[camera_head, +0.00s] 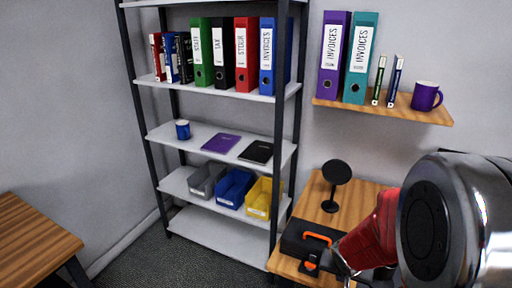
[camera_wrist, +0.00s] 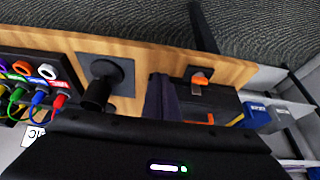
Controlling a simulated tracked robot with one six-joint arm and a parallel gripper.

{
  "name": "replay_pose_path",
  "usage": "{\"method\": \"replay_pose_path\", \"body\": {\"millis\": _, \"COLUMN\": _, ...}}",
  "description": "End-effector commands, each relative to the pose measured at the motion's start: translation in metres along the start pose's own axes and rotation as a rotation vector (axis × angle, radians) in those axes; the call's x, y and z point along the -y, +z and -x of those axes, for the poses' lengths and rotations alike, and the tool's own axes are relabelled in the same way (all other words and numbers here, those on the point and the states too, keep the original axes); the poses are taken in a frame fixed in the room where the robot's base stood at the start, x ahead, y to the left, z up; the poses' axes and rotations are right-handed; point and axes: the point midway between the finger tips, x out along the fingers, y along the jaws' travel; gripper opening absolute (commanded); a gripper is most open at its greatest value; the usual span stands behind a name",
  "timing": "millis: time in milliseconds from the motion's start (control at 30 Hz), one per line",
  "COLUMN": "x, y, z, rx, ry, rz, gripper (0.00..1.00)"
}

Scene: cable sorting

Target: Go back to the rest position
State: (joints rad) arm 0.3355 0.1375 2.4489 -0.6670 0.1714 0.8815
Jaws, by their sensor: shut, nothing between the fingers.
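My gripper (camera_wrist: 161,82) shows in the wrist view as dark fingers standing together, shut and with nothing between them. It is above the wooden table (camera_wrist: 145,55), between a black round stand and a black toolbox. Green, blue and red cable plugs (camera_wrist: 38,98) sit in front of a dark panel (camera_wrist: 25,68) at the left of the wrist view, well apart from the fingers.
The black toolbox (camera_head: 305,245) with an orange handle and the black round stand (camera_head: 335,183) are on the table. A shelf unit (camera_head: 213,138) with binders and bins stands behind. A wall shelf (camera_head: 350,109) holds binders and a purple mug (camera_head: 426,96).

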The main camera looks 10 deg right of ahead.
Motion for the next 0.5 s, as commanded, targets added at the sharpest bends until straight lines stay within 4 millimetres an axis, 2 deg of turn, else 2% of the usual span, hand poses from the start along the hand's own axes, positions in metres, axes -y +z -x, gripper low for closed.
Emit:
{"method": "replay_pose_path", "body": {"millis": 167, "x": -0.007, "y": 0.007, "z": 0.0, "rx": 0.028, "ry": 0.028, "rz": 0.07, "gripper": 0.0}}
{"method": "replay_pose_path", "body": {"millis": 333, "x": -0.022, "y": 0.026, "z": 0.003, "rx": 0.106, "ry": 0.079, "rz": 0.14, "gripper": 0.0}}
{"method": "replay_pose_path", "body": {"millis": 500, "x": -0.03, "y": 0.038, "z": 0.023, "rx": 0.164, "ry": 0.109, "rz": 0.196, "gripper": 0.0}}
